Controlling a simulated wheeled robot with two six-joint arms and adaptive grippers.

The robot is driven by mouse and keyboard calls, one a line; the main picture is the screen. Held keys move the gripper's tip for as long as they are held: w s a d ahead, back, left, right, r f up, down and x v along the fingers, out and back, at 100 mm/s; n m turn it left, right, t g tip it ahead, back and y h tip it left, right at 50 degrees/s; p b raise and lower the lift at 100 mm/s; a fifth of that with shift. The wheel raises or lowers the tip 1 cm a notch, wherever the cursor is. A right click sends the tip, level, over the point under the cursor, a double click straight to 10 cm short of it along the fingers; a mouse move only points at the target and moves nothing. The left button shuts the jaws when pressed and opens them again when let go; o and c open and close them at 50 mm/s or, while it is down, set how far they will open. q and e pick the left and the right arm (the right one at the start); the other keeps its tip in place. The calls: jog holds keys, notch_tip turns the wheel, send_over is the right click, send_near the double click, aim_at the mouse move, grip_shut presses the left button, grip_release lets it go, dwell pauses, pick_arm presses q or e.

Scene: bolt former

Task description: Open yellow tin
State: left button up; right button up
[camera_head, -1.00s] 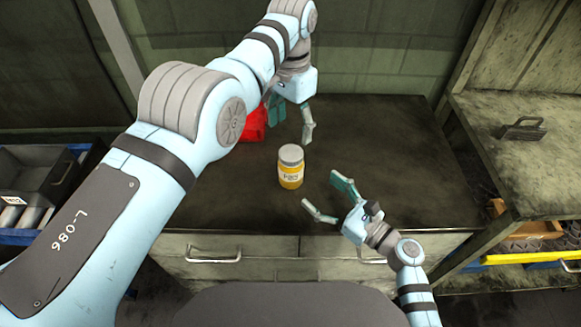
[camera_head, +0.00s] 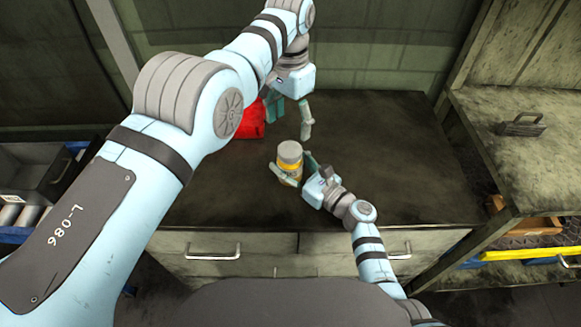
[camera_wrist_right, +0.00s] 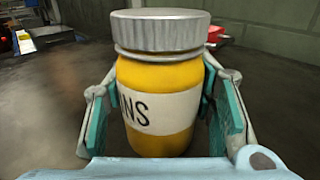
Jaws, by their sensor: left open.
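The yellow tin (camera_head: 289,167), a jar with a grey ribbed lid (camera_head: 290,150), stands upright on the dark worktop. In the right wrist view the tin (camera_wrist_right: 160,103) fills the middle, with a white label and its lid (camera_wrist_right: 160,30) on. My right gripper (camera_head: 290,163) is around the tin's body below the lid, one finger on each side. Its fingers look open, with a small gap at the left pad; exact contact is hard to tell. My left gripper (camera_head: 290,122) is open and empty, pointing down behind the tin.
A red object (camera_head: 251,121) lies behind the left arm on the worktop (camera_head: 390,150). The worktop to the right is clear. A side bench (camera_head: 530,160) with a dark handled item (camera_head: 522,125) stands at right. Drawers (camera_head: 200,250) are below the front edge.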

aim_at(289, 149)
grip_shut()
pick_arm(q)
jog(key=m, duration=2.2)
jog(key=shift+f, duration=0.1)
jog(key=shift+f+m, duration=0.3)
jog(key=shift+f, duration=0.1)
notch_tip(289, 149, down, 7)
jog(key=shift+f, duration=0.1)
